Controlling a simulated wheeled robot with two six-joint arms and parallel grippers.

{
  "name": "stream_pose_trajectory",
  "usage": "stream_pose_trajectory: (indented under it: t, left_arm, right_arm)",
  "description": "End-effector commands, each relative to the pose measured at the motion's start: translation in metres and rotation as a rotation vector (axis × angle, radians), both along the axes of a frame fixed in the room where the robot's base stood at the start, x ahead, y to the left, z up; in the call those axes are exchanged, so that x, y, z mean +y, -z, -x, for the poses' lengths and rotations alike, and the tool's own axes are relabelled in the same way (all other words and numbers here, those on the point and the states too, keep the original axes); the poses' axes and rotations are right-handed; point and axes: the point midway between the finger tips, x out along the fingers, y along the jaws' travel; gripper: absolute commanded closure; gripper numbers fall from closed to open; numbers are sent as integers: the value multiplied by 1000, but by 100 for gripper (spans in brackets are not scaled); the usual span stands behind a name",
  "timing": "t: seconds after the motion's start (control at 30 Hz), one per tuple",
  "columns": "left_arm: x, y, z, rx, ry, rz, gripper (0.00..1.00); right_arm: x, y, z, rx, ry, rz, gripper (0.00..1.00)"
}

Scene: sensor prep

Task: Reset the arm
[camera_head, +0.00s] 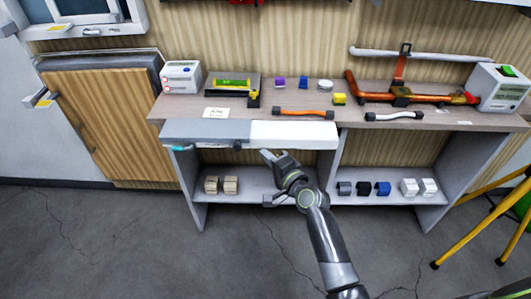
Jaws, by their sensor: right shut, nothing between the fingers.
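My right arm reaches up from the bottom of the head view, with its dark grey right gripper (270,158) in front of the bench. The gripper is shut and holds nothing. It shows just below the white drawer front (293,135), before the lower shelf; I cannot tell whether it touches anything. My left gripper is out of view.
The bench top (210,92) bears an orange-handled tool (303,113), a white-handled one (394,116), copper-coloured pipework (400,94) and small coloured blocks. Several blocks stand on the lower shelf (258,184). A yellow-legged stand (478,222) is at right. Floor in front is clear.

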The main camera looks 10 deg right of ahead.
Motion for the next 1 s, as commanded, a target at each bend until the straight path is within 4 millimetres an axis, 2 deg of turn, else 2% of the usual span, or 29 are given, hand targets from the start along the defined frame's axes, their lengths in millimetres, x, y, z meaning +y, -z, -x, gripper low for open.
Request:
stream_pose_trajectory:
  t: [0.2,0.4,0.73,0.77,0.87,0.97,1.0]
  left_arm:
    - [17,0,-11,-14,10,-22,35]
    - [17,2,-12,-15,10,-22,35]
    - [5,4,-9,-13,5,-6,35]
    - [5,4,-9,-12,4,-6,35]
    - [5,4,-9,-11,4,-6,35]
    - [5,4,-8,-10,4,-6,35]
    - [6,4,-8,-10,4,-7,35]
  right_arm:
    - [-14,-2,32,2,2,1,100]
    - [-23,-5,57,1,1,0,100]
    - [-28,-4,68,6,2,6,100]
    - [-29,1,68,14,4,15,100]
    - [-35,34,71,65,17,75,100]
    - [-47,94,80,156,31,194,100]
    - [-54,122,88,199,33,254,100]
